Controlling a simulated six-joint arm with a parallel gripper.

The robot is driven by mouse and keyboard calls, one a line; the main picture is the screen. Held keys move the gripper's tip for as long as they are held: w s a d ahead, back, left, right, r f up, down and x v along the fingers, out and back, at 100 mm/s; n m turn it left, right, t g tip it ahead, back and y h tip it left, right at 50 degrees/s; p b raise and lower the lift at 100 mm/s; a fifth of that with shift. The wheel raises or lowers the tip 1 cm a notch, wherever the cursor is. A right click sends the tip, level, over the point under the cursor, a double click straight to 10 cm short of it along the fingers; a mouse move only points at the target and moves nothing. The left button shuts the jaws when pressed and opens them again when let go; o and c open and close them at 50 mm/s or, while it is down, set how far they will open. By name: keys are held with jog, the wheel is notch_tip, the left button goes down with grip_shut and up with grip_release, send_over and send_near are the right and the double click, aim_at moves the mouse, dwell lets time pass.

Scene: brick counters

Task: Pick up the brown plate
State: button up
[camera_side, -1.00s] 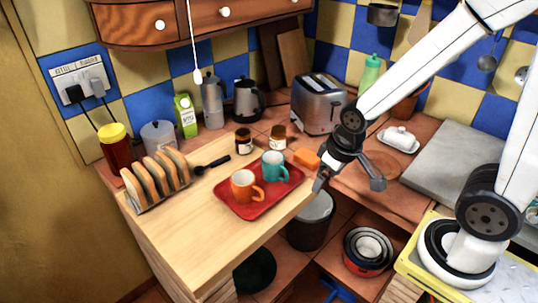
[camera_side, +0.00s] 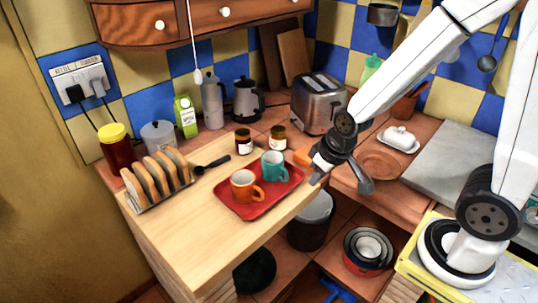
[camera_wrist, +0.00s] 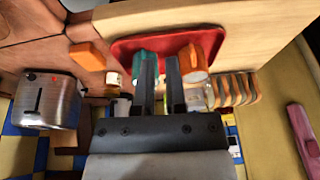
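The brown plate (camera_side: 381,165) is a flat round dish on the terracotta counter, right of my gripper in the side view and just in front of the white butter dish (camera_side: 398,139). I cannot make it out clearly in the wrist view. My gripper (camera_side: 342,184) hangs above the gap by the right end of the wooden worktop, left of the plate and apart from it. Its two fingers are spread with nothing between them. In the wrist view the fingers (camera_wrist: 161,75) stand apart, with the red tray and cups beyond them.
A red tray (camera_side: 236,208) holds an orange cup (camera_side: 244,187) and a teal cup (camera_side: 274,166). An orange block (camera_side: 303,157) lies close behind my gripper. A toaster (camera_side: 320,103) stands at the back. A grey slab (camera_side: 450,165) lies right of the plate. Stacked bowls (camera_side: 368,250) sit below.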

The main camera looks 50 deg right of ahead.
jog(key=w+d+f+h, duration=0.2)
jog(key=w+d+f+t+h, duration=0.1)
jog(key=w+d+f+h, duration=0.1)
jog(key=d+f, duration=0.1)
jog(key=w+d+f+t+h, duration=0.1)
jog(key=w+d+f, duration=0.1)
jog(key=d+f, duration=0.1)
jog(key=shift+w+d+f+m+h, duration=0.2)
jog(key=shift+d+m+h, duration=0.1)
jog(key=shift+h, duration=0.1)
jog(key=s+d+f+g+h, duration=0.2)
jog(key=s+d+f+h, duration=0.1)
jog(key=d+h, duration=0.15)
jog(key=n+g+h, duration=0.1)
jog(key=g+h, duration=0.2)
jog(key=h, duration=0.1)
send_near(367, 174)
jog(key=d, duration=0.2)
jog(key=shift+a, duration=0.2)
jog(key=shift+d+f, duration=0.1)
jog(key=shift+x, duration=1.15)
jog(key=shift+f, duration=0.1)
jog(key=shift+x, duration=2.6)
